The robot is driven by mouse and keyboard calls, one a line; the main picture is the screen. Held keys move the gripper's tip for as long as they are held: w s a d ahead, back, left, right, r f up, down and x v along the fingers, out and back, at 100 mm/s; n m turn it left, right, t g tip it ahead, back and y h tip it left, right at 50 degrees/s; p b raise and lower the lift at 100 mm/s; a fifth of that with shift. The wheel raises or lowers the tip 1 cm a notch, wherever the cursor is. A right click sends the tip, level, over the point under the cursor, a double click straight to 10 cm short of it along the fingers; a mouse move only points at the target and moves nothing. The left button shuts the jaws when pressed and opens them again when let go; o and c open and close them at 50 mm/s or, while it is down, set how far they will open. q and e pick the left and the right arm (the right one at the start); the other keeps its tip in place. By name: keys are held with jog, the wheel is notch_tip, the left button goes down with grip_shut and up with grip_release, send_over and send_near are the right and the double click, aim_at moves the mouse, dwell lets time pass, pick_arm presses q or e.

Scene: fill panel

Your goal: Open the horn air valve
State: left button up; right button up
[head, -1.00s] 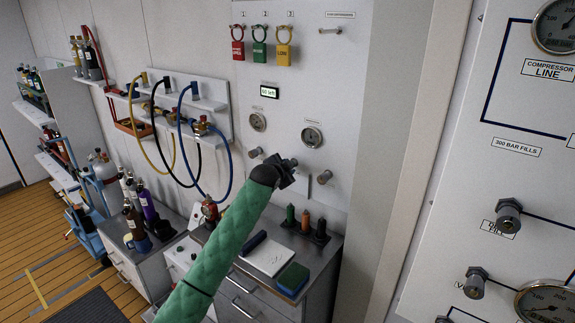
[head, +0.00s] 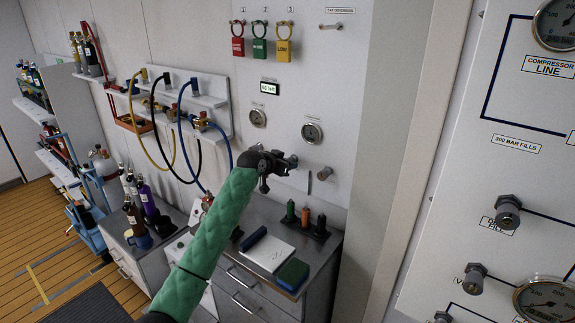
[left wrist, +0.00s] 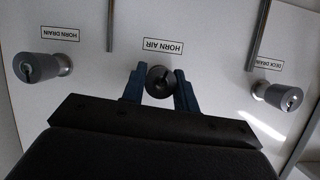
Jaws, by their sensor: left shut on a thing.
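The horn air valve is a round dark grey knob (left wrist: 160,79) under the upside-down "HORN AIR" label (left wrist: 163,46) in the left wrist view. My left gripper (left wrist: 159,84) has its two blue fingers on either side of this knob and is shut on it. In the head view my left gripper (head: 284,163) is at the white wall panel, below the two gauges, and hides the knob. My green-sleeved left arm reaches up to it from below. My right gripper is not in view.
The horn drain knob (left wrist: 42,67) and deck drain knob (left wrist: 277,96) flank the valve. Thin rods run on the panel. In the head view, a counter with a notepad (head: 265,252) and a green-and-blue sponge (head: 293,275) lies below. Coloured padlocks (head: 260,49) hang above.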

pick_arm(q)
jog(key=shift+a+f, duration=0.1)
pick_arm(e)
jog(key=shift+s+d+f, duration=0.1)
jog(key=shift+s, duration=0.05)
pick_arm(q)
jog(key=o, duration=1)
jog(key=shift+c, duration=0.2)
jog(key=shift+s, duration=0.1)
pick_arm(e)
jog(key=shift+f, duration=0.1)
pick_arm(q)
jog(key=b+v, duration=0.3)
jog(key=v, duration=0.4)
jog(key=shift+a, duration=0.3)
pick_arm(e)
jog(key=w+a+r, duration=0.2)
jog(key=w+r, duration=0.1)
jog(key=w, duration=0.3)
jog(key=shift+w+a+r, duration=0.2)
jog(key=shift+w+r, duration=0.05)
pick_arm(q)
jog(key=shift+s, duration=0.1)
